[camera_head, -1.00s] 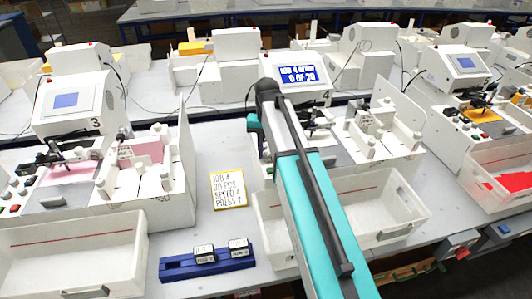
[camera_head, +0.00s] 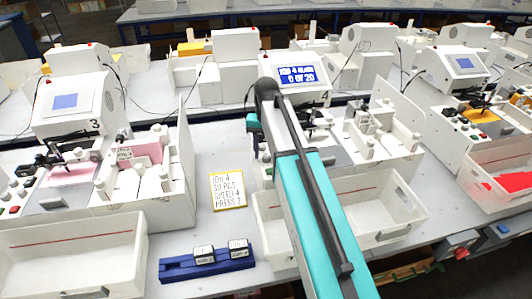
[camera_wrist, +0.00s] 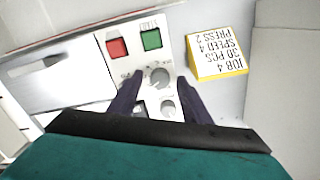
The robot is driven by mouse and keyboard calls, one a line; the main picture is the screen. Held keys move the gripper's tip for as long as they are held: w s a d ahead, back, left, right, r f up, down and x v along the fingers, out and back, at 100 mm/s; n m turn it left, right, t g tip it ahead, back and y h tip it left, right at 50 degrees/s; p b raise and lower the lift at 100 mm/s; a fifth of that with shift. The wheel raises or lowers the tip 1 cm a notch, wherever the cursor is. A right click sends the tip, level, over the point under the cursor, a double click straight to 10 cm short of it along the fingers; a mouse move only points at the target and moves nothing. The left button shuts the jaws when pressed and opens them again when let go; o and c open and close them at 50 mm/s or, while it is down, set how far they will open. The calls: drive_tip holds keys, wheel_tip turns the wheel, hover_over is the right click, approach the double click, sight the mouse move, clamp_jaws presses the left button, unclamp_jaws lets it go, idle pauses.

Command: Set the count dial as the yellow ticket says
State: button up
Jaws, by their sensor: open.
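The yellow-edged ticket (camera_head: 227,191) stands left of machine 4 and reads JOB 4, 30 PCS, SPEED 4, PRESS 2. It appears upside down in the wrist view (camera_wrist: 218,52). The machine's screen (camera_head: 297,75) shows job 4 and 0 OF 20. In the wrist view, my gripper (camera_wrist: 160,82) is open over the control panel. One grey round dial (camera_wrist: 160,77) lies between the fingertips, with a gap on each side. A second grey dial (camera_wrist: 168,108) sits nearer the palm, also between the fingers. The dial labels are too small or covered to read.
A red button (camera_wrist: 117,47) and a green button (camera_wrist: 151,39) sit beyond the dials. A white bin (camera_head: 385,222) stands in front of machine 4. A blue stamp rack (camera_head: 180,268) lies at the table's front. Bare table surrounds the ticket.

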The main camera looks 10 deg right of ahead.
sight(266, 156)
wheel_tip(266, 156, up, 13)
drive_tip(key=p, duration=0.6)
drive_tip(key=shift+r, duration=0.2)
idle(0.5)
drive_tip(key=n, duration=0.6)
drive_tip(key=shift+w, duration=0.15)
drive_tip(key=shift+f, duration=0.1)
drive_tip(key=shift+f, duration=6.85)
drive_tip(key=c, duration=1)
